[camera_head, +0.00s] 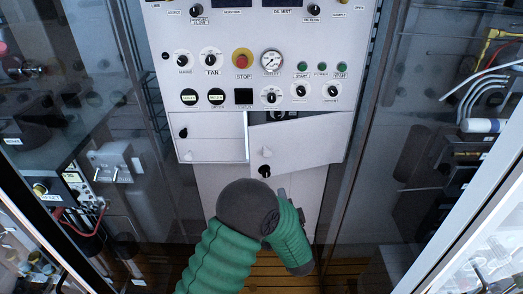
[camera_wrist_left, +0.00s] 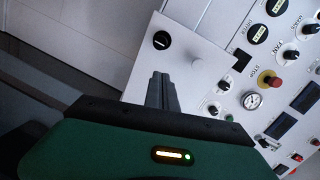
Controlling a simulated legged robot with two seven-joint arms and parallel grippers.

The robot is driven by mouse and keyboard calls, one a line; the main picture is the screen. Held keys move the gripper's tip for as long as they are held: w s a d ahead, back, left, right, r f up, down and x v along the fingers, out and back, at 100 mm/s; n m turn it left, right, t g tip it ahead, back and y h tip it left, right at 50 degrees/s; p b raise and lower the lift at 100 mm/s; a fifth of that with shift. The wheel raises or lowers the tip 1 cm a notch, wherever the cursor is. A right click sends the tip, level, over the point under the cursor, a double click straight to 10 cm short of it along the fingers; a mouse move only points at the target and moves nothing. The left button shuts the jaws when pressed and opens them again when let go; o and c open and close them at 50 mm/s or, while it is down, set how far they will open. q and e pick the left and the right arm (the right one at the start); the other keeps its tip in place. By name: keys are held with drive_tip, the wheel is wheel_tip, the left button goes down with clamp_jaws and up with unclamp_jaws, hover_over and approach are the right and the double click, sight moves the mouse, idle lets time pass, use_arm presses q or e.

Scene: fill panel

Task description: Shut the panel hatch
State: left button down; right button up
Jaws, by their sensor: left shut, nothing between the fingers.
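The panel (camera_head: 225,75) is white, with a lower row of two hatches. The right hatch (camera_head: 310,145) stands ajar, its left edge swung out, with a dark gap above it. It bears a white knob (camera_head: 266,152) and a black knob (camera_head: 264,170). The left hatch (camera_head: 215,150) looks flush. My left gripper (camera_head: 282,193) is mostly hidden behind my green arm, just below the right hatch. In the left wrist view my left gripper (camera_wrist_left: 163,80) has its fingers together and empty, before a white face with a black knob (camera_wrist_left: 162,40). Contact cannot be told. My right gripper is out of view.
Above the hatches are a red stop button (camera_head: 242,58), a gauge (camera_head: 271,62) and several knobs. Glass-like side walls flank the panel. Equipment with red cables (camera_head: 85,222) is at left, and white hoses (camera_head: 487,92) are at right. A slatted floor (camera_head: 262,275) lies below.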

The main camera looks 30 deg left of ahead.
use_arm(q)
drive_tip(key=s+a+r+g+y, duration=0.1)
drive_tip(key=s+a+r+y, duration=0.1)
drive_tip(key=a+y, duration=0.15)
drive_tip(key=p, duration=0.2)
approach(257, 158)
drive_tip(key=shift+m, duration=0.3)
drive_tip(key=p+x, duration=0.1)
drive_tip(key=x, duration=0.6)
drive_tip(key=shift+s+a+p, duration=0.15)
drive_tip(key=shift+s+p, duration=0.15)
drive_tip(key=shift+p, duration=0.05)
drive_tip(key=shift+w, duration=0.1)
drive_tip(key=shift+w+d, duration=0.1)
drive_tip(key=shift+d, duration=0.2)
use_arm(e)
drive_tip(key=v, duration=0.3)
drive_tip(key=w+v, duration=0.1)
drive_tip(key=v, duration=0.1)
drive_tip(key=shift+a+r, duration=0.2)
